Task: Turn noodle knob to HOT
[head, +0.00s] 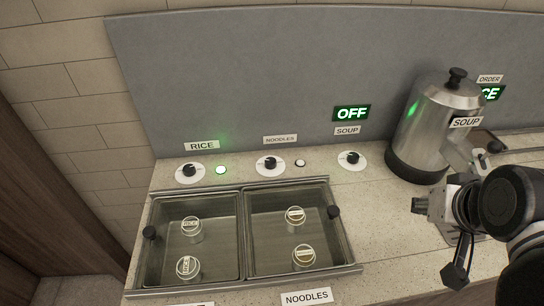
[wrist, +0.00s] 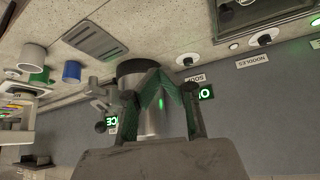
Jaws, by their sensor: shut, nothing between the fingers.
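The noodle knob (head: 270,163) is a black knob on a white round dial on the counter, behind the right well and below a small NOODLES label (head: 280,139). The small light (head: 300,163) beside it is white and unlit. The knob also shows near the top right of the wrist view (wrist: 264,39). Its exact pointer setting is too small to read. My gripper (wrist: 156,74) is shut and empty, with its fingers meeting in front of the metal soup pot. It is well away from the noodle knob, at the right side of the head view.
The soup pot (head: 428,125) stands right of the soup knob (head: 352,159). The rice knob (head: 188,172) has a lit green light (head: 221,170). Two glass-lidded wells (head: 243,240) lie in front. A green OFF sign (head: 351,113) is on the grey back panel.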

